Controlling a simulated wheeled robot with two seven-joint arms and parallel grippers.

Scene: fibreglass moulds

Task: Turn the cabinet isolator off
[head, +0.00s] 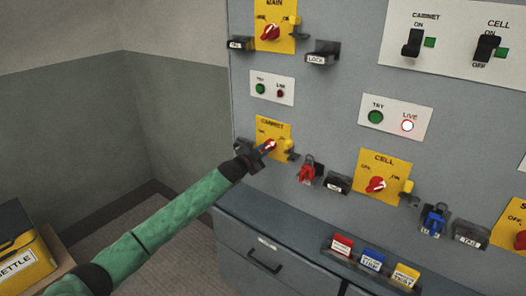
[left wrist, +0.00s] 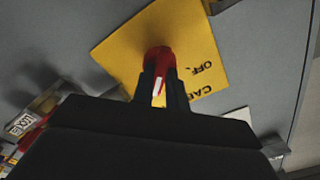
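The cabinet isolator is a yellow plate (head: 266,128) with a red rotary handle (head: 270,146), at the lower left of the grey panel in the head view. My left gripper (head: 262,151) is at this handle. In the left wrist view the yellow plate (left wrist: 120,50) shows upside-down "OFF" and "CAB" lettering. There the red handle (left wrist: 158,56), with a white mark, sits between the two dark fingers (left wrist: 161,88), which look closed around it. The fingers hide part of the handle, so its exact setting is hard to read. My right gripper is not in view.
Nearby are the main isolator (head: 268,30), the cell isolator (head: 370,185), a red padlock (head: 307,170) and a blue padlock (head: 434,218). A small try/live plate (head: 272,88) has a dark live lamp; the larger plate's lamp (head: 407,126) is lit. A cabinet ledge (head: 290,245) juts out below.

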